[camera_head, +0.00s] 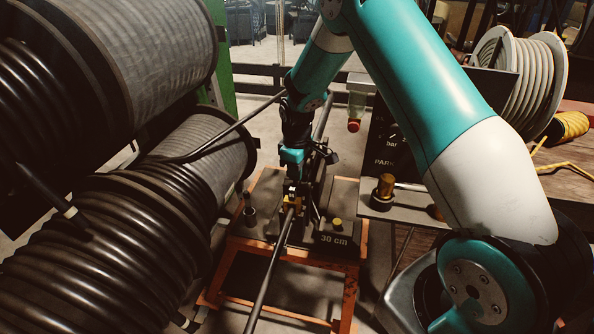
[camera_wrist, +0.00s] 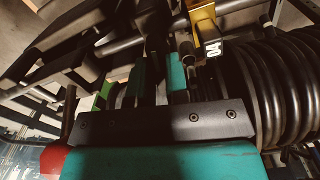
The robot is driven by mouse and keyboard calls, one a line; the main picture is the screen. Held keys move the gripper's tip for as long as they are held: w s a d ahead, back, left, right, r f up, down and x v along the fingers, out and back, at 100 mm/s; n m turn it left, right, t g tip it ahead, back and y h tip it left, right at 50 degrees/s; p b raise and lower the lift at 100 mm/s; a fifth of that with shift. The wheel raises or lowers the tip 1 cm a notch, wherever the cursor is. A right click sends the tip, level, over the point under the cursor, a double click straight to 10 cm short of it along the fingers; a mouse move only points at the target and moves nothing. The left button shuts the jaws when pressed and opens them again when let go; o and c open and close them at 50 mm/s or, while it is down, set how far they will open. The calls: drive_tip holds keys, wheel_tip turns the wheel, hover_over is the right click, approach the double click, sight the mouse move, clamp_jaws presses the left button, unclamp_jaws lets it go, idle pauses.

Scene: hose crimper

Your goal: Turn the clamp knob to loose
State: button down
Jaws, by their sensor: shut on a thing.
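My gripper (camera_head: 291,182) points down over the orange-framed stand, just above the black hose (camera_head: 271,262) that runs through the fixture. A small brass-yellow clamp part (camera_head: 291,203) sits at the hose right under the fingers. In the wrist view my gripper's fingers (camera_wrist: 158,85) are close together on a dark piece. It appears to be the clamp knob, but the fingers hide most of it and its turn cannot be read. A yellow bracket (camera_wrist: 201,12) with a "04" tag shows beyond the fingers.
Large black hose reels (camera_head: 110,230) crowd the left. A yellow button (camera_head: 337,224) sits on the "30 cm" block right of the hose. A bench (camera_head: 400,205) with a brass knob (camera_head: 384,187) stands at the right. A red-tipped switch (camera_head: 354,125) hangs behind.

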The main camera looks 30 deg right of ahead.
drive_tip(key=shift+r+n, duration=0.1)
drive_tip(key=shift+n, duration=0.9)
drive_tip(key=c, duration=1.1)
unclamp_jaws()
wheel_tip(320, 180, up, 12)
drive_tip(key=shift+b, duration=0.8)
